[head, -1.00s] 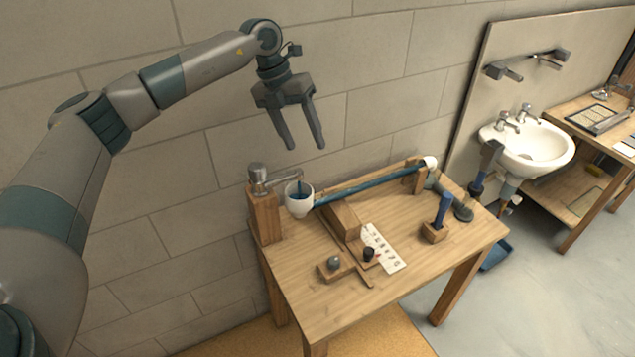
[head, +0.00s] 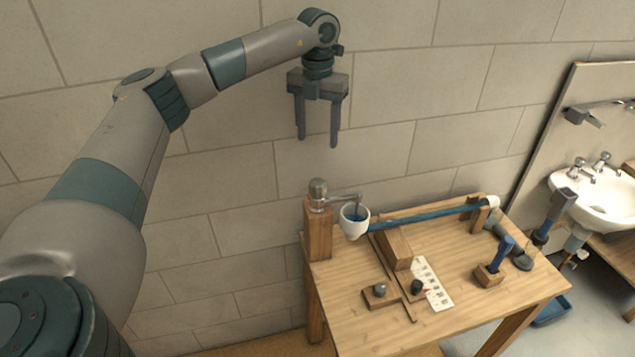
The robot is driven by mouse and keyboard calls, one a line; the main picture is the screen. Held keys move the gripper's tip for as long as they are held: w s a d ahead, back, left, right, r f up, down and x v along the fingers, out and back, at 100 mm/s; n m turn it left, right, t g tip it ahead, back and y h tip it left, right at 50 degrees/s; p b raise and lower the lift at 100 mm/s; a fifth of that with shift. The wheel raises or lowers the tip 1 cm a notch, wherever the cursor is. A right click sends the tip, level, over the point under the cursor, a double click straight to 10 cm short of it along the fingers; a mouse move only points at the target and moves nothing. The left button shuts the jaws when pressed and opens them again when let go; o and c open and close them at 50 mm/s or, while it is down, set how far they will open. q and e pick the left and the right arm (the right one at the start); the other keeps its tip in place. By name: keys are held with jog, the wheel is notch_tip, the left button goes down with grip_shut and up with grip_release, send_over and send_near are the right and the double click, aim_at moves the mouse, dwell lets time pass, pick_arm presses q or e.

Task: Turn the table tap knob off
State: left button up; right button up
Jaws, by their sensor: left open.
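The table tap (head: 319,202) is a grey metal tap on a wooden post (head: 318,232) at the table's left back corner. Its round knob (head: 318,187) is on top, and its spout reaches right over a white cup (head: 354,220). Something blue shows in the cup under the spout, too small to tell if it is flowing water. My left gripper (head: 318,141) is open and empty, fingers pointing down, and appears above the knob in the picture, apart from it. My right gripper is not in view.
A blue pipe (head: 430,215) runs from the cup across the wooden table (head: 450,300). A white marked card (head: 433,283), small knobs on blocks and a blue-handled tool (head: 505,248) sit on it. A sink (head: 600,197) stands at the right. The wall is behind.

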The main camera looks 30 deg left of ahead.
aim_at(317, 182)
pick_arm(q)
notch_tip(317, 182, down, 15)
jog(key=p, duration=0.6)
jog(key=shift+r+p, duration=0.2)
jog(key=shift+p, duration=0.1)
jog(key=shift+f, duration=0.75)
jog(key=c, duration=1.1)
jog(key=shift+o, duration=0.2)
